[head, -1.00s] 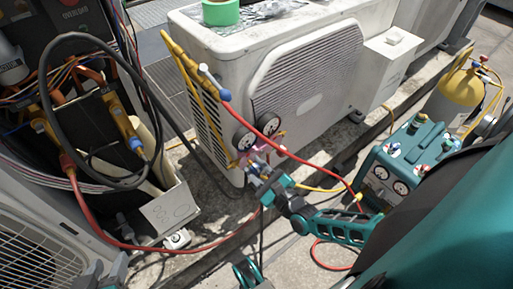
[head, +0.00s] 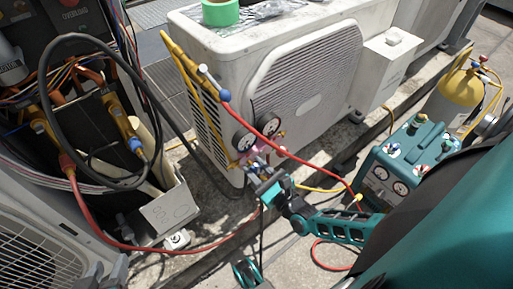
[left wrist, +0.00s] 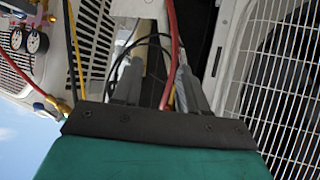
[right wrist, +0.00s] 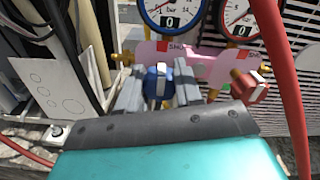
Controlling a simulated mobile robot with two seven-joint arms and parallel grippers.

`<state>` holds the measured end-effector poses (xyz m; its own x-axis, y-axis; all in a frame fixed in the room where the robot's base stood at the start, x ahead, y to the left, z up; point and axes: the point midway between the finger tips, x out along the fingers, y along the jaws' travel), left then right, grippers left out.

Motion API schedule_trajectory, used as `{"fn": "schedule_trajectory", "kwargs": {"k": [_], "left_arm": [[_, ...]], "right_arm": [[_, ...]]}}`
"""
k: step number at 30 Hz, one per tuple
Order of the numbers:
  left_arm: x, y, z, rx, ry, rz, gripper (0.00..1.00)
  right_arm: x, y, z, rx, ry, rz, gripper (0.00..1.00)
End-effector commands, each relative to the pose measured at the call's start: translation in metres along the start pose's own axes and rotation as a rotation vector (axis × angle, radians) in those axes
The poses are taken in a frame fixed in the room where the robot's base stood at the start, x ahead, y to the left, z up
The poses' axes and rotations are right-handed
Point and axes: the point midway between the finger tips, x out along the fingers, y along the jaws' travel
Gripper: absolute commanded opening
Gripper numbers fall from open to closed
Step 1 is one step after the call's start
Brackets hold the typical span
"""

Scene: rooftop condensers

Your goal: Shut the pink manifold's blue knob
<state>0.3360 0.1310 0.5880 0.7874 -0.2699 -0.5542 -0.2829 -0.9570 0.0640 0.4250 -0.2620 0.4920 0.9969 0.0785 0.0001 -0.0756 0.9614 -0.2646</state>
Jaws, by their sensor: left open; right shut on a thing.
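The pink manifold (right wrist: 212,66) hangs in front of the white condenser, with two round gauges (right wrist: 172,8) above it. In the head view the manifold (head: 272,143) is small and partly covered by my right gripper (head: 258,168). In the right wrist view my right gripper (right wrist: 157,92) is shut on the blue knob (right wrist: 155,75), one finger on each side of it. The fingers hide parts of the knob. A red knob (right wrist: 249,86) is at the manifold's right end.
The white condenser (head: 315,85) stands behind the manifold. A red hose (head: 310,163) arches over my right gripper. An open unit with cables (head: 85,100) is at left. A teal machine (head: 405,165) and a yellow cylinder (head: 462,95) stand at right.

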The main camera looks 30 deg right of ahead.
Motion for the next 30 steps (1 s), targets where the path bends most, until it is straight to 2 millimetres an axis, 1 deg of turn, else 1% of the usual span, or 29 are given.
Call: {"fn": "schedule_trajectory", "kwargs": {"k": [1,2,9,16,20,23,26,30], "left_arm": [[0.000,0.000,0.000,0.000,0.000,0.000,0.43],[0.000,0.000,0.000,0.000,0.001,0.000,0.43],[0.001,0.000,-0.002,0.001,0.005,0.000,0.43],[0.001,-0.001,-0.004,0.002,0.008,-0.001,0.43],[-0.002,0.000,-0.009,0.002,0.009,-0.001,0.43],[-0.007,-0.001,-0.017,0.002,0.014,-0.005,0.43],[-0.013,-0.002,-0.026,0.002,0.024,-0.011,0.43],[-0.020,-0.007,-0.026,0.001,0.013,-0.027,0.43]], "right_arm": [[0.003,-0.001,0.002,0.000,-0.006,-0.003,0.04],[0.003,-0.001,0.002,0.000,-0.006,-0.003,0.37],[0.002,0.000,0.001,-0.001,-0.003,-0.001,0.60],[0.001,0.000,0.001,-0.001,-0.001,-0.001,0.60],[0.001,-0.003,0.009,-0.001,-0.001,-0.001,0.60],[0.000,-0.008,0.026,-0.001,-0.002,-0.002,0.60],[0.000,-0.013,0.049,0.000,-0.003,-0.001,0.60],[0.000,-0.023,0.083,0.000,-0.003,-0.001,0.60]]}}
